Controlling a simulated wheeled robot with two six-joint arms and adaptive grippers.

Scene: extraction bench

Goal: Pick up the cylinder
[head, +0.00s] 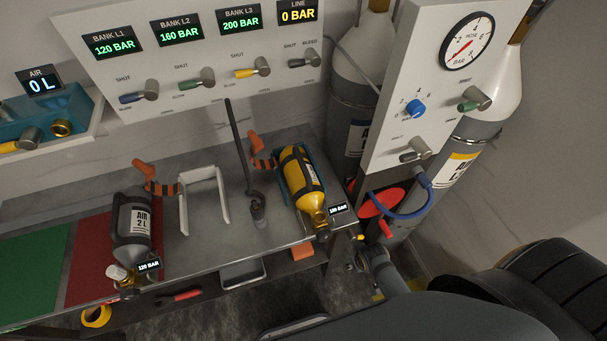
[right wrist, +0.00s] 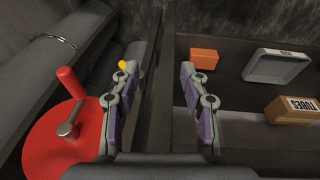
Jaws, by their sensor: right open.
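A yellow cylinder (head: 311,201) with dark straps lies tilted in a teal cradle (head: 325,168) at the right end of the bench; its brass valve points to the front edge beside a "180 BAR" tag. A grey cylinder (head: 131,245) labelled "AIR 2 L" lies at the left of the bench, its valve at the front edge beside a "120 BAR" tag. My right gripper (right wrist: 157,85) is open and empty in the right wrist view, its two purple-padded fingers apart. Neither small cylinder is clearly seen there. My left gripper is not in view.
A gauge panel (head: 402,140) with large cylinders behind stands right of the bench. A red disc (right wrist: 62,140) is left of my right gripper. An orange block (right wrist: 203,59), a grey tray (right wrist: 280,67) and a "TUBES" box (right wrist: 293,106) lie to its right.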

